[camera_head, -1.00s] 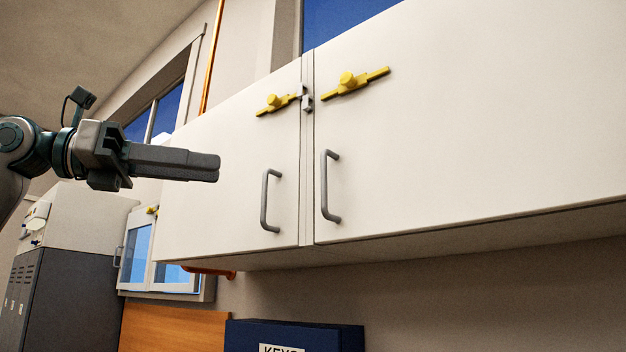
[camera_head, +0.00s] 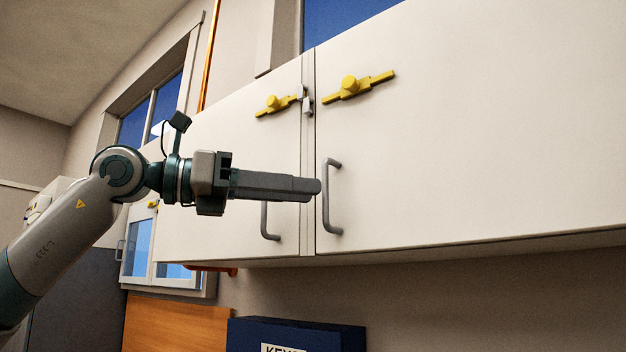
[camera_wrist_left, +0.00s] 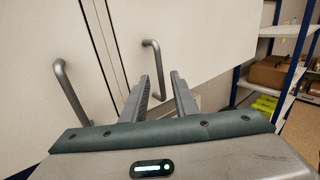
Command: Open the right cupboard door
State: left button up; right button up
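The right cupboard door (camera_head: 470,130) is white and shut, flush beside the left door (camera_head: 215,160). Its grey bar handle (camera_head: 331,197) stands upright near the door's left edge; it also shows in the left wrist view (camera_wrist_left: 158,68), ahead of the fingers. My left gripper (camera_head: 318,188) reaches in from the left, in front of the left door's handle (camera_head: 266,225) and partly hiding it. Its tips appear just left of the right handle; contact cannot be told. My right gripper is not in view.
A yellow latch (camera_head: 358,86) sits on the right door and another (camera_head: 274,105) on the left door. A blue key box (camera_head: 290,337) is below the cupboard. In the left wrist view, shelves (camera_wrist_left: 288,82) with boxes stand at the right.

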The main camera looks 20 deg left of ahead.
pick_arm(q)
jog(key=x, duration=0.3)
jog(key=shift+p, duration=0.35)
grip_shut()
dwell(1.2)
